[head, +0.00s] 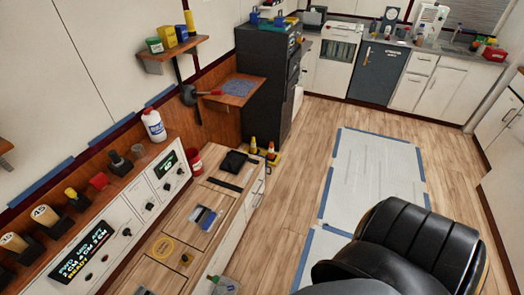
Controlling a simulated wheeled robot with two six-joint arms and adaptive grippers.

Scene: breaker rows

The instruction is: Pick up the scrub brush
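I cannot pick out a scrub brush with certainty in the head view. A small blue, grey and white item (205,218) lies on the wooden counter (217,200), but it is too small to tell what it is. Neither of my grippers shows in this view.
A black padded chair (415,245) stands at the lower right. A console (100,240) runs along the left, with a white bottle (153,125) on its ledge and a red cup (195,160) nearby. Wooden floor (290,190) is clear beside a pale taped floor sheet (375,180).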

